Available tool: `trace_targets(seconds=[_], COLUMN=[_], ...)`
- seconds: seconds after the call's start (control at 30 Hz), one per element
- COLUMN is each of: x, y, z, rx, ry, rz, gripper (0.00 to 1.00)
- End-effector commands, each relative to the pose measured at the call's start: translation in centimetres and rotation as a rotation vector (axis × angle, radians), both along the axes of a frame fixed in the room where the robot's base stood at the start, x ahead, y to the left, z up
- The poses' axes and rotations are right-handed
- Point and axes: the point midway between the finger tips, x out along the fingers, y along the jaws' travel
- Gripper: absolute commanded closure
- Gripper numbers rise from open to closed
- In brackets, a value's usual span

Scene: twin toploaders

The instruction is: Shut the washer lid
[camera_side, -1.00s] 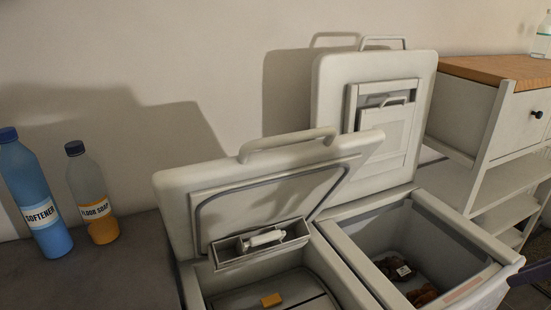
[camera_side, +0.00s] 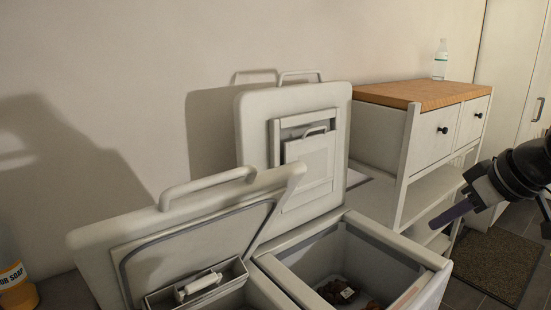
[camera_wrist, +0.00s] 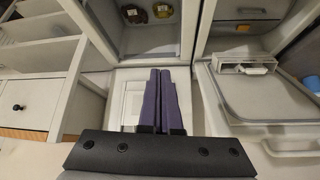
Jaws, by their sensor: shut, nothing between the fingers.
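Two white toploaders stand side by side; I cannot tell by label which is the washer. My gripper (camera_side: 434,222), with purple fingers, is right of the machines and touches neither lid. In the wrist view my gripper (camera_wrist: 161,70) is shut and empty, and the left machine's lid (camera_wrist: 262,98) shows at right.
A white cabinet (camera_side: 378,138) with a wooden top stands behind and right of the machines. A clear bottle (camera_side: 440,62) stands on it. A soap bottle (camera_side: 14,288) is cut off at the left edge. A brown mat (camera_side: 495,262) lies on the floor.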

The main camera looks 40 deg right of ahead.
Motion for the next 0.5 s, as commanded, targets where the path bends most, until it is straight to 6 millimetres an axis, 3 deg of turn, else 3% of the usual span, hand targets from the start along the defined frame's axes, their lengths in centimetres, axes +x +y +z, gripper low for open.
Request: trace_targets(seconds=[0.03,0.17,0.3,0.4,0.5], x=[1.8,6.4,11.7,14.9,17.3], y=[0.2,1.3,4.3,7.6,11.3], z=[2.5,8.5,14.1,17.1,18.5], rx=[-0.006,-0.018,-0.022,-0.023,-0.031], ry=[-0.033,-0.118,-0.208,-0.259,-0.285], rz=[-0.008,-0.023,-0.006,0.031,0.093], gripper=[1.0,1.0,1.0,1.0,1.0])
